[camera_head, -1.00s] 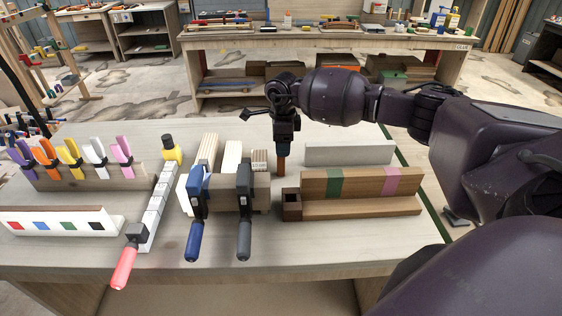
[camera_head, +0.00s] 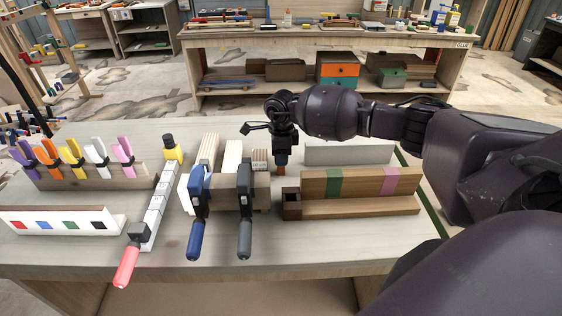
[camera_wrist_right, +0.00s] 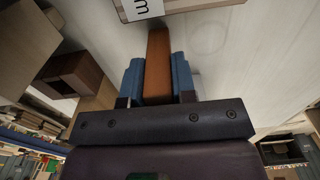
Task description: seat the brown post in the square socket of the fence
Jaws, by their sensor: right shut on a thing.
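The brown post (camera_head: 281,170) is upright in my right gripper (camera_head: 282,159), with only its lower end showing below the fingers in the head view. In the right wrist view the post (camera_wrist_right: 158,62) lies between the two blue fingers of the gripper (camera_wrist_right: 158,75), shut on it. The fence (camera_head: 350,206) is a long brown piece with green and pink bands. Its dark square socket (camera_head: 291,205) is at its left end, with an open top. The post is behind the socket and a little left, apart from it. My left gripper is not in view.
Two clamps, blue (camera_head: 198,200) and dark grey (camera_head: 244,205), stand just left of the socket. A pale block (camera_head: 350,155) lies behind the fence. A rack of coloured clamps (camera_head: 85,176) is at the left. The front right of the table is clear.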

